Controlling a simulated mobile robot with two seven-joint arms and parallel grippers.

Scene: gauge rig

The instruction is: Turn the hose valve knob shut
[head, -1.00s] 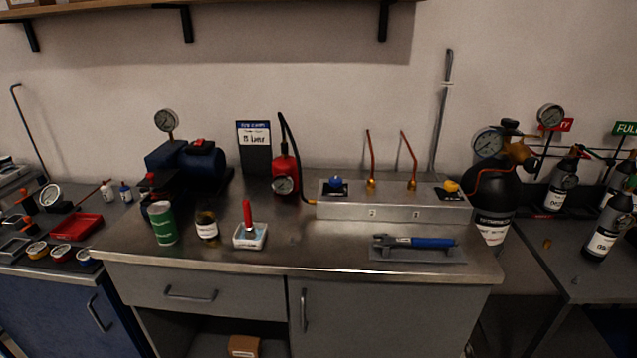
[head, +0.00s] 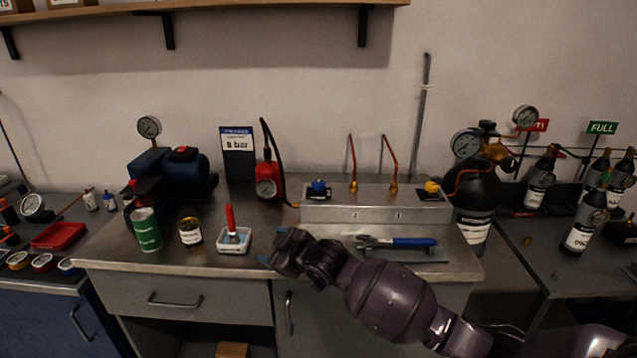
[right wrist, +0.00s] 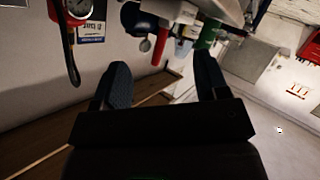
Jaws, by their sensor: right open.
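A grey valve block (head: 370,210) stands at the back of the bench. It carries a blue knob (head: 318,187) at its left end and a yellow knob (head: 432,188) at its right end. A dark hose (head: 272,140) runs from the red gauge body (head: 267,178) down to the block's left end, by the blue knob. No label shows which is the hose valve. My right gripper (head: 273,248) is open and empty in front of the block, apart from both knobs. Its spread fingers (right wrist: 160,75) also show in the right wrist view. My left gripper is out of view.
A white tray with a red-handled brush (head: 233,238) lies left of my right gripper. A jar (head: 190,232) and green can (head: 146,230) stand farther left. A blue-handled wrench (head: 405,243) lies behind my arm. Copper tubes (head: 352,160) rise from the block.

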